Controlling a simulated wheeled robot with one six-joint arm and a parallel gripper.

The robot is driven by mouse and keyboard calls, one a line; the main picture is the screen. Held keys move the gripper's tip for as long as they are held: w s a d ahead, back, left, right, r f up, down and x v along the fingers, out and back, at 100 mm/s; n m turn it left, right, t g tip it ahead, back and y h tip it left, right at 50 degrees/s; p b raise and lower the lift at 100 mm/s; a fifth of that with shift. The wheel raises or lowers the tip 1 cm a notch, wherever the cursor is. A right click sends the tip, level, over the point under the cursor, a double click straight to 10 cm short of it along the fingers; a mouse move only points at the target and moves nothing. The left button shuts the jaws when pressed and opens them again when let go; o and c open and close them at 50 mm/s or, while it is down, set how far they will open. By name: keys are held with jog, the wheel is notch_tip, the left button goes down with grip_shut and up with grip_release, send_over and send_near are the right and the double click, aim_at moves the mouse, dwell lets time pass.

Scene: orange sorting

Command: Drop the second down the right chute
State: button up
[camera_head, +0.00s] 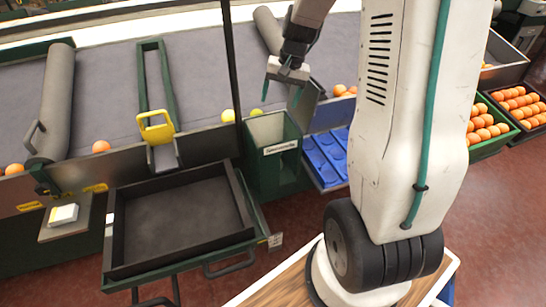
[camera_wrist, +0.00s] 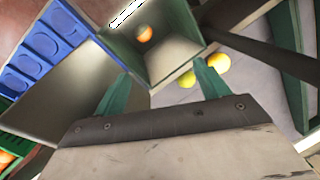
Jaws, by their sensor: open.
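My gripper (camera_head: 280,102) is open and empty, above the dark green bin (camera_head: 263,172) with a white label at the table's front edge. In the wrist view my gripper's teal fingers (camera_wrist: 161,69) stand apart over this bin (camera_wrist: 183,22). One orange (camera_wrist: 144,33) lies inside the bin, below and apart from the fingers. Two yellowish fruits (camera_wrist: 215,62) rest on the grey table beside the bin; they also show in the head view (camera_head: 228,115), near a thin dark post. The bin's inside is hidden in the head view.
A wide, empty black tray (camera_head: 180,225) stands at front left, below a yellow-handled gate (camera_head: 156,128). Blue trays (camera_head: 325,155) are right of the bin. Green crates of oranges (camera_head: 490,127) stand at far right. More oranges (camera_head: 100,147) lie along the table's front edge.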

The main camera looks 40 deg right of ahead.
jog(key=v, duration=0.5)
dwell(0.3)
jog(key=s+a+r+n+h, duration=0.1)
jog(key=s+a+r+n, duration=0.3)
jog(key=s+a, duration=0.5)
jog(key=s+a+r+n+h, duration=0.1)
jog(key=s+a+r+n, duration=0.2)
jog(key=s+a, duration=0.6)
jog(key=shift+s+a+r+n, duration=0.3)
jog(key=shift+s+r, duration=0.65)
jog(key=shift+s, duration=3.1)
jog(key=shift+d, duration=0.1)
jog(key=shift+c, duration=0.3)
